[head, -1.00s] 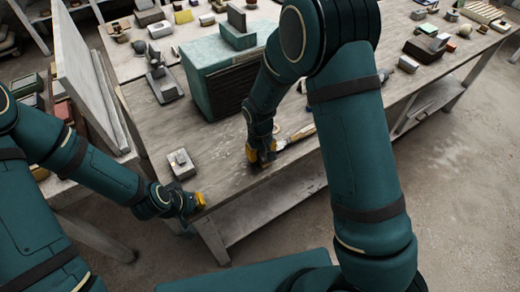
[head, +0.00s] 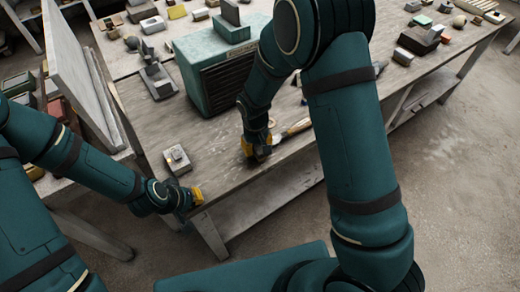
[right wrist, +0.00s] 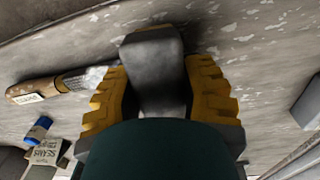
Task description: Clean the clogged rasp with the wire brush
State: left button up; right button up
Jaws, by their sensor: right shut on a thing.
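A tool with a wooden handle (head: 299,126) lies on the workbench (head: 140,110) just right of my right gripper. In the right wrist view its labelled handle (right wrist: 35,90) is at the left, and its metal part, whitish at the end, runs to the left finger; this looks like the clogged rasp. My right gripper (head: 256,152) is low over the bench near its front edge, shut on a smooth grey block-like piece (right wrist: 155,60). I cannot tell whether this piece is the wire brush. My left gripper (head: 194,197) is at the bench's front left corner; its fingers are too small to read.
A teal box (head: 195,75) with a dark front stands behind my right gripper. A small pale block (head: 176,160) lies near the left gripper. A grey stand (head: 158,82) is at the back left. Several blocks lie at the right. The front edge is close.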

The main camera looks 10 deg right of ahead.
jog(key=shift+w+a+f, duration=0.15)
jog(key=shift+w+f, duration=0.1)
jog(key=shift+w, duration=0.25)
jog(key=shift+w+a+f, duration=0.15)
jog(key=shift+w+f, duration=0.05)
jog(key=shift+w, duration=0.3)
jog(key=shift+s+d, duration=0.2)
jog(key=shift+s, duration=0.5)
jog(key=shift+s+d, duration=0.2)
jog(key=shift+s, duration=0.55)
jog(key=shift+s+d, duration=0.2)
jog(key=shift+s, duration=0.5)
jog(key=shift+w, duration=0.1)
jog(key=shift+w+a+r, duration=0.15)
jog(key=shift+w+r, duration=0.15)
jog(key=shift+w, duration=0.3)
jog(key=shift+w+a+r, duration=0.1)
jog(key=shift+w+r, duration=0.15)
jog(key=shift+w, duration=0.35)
jog(key=shift+d, duration=0.1)
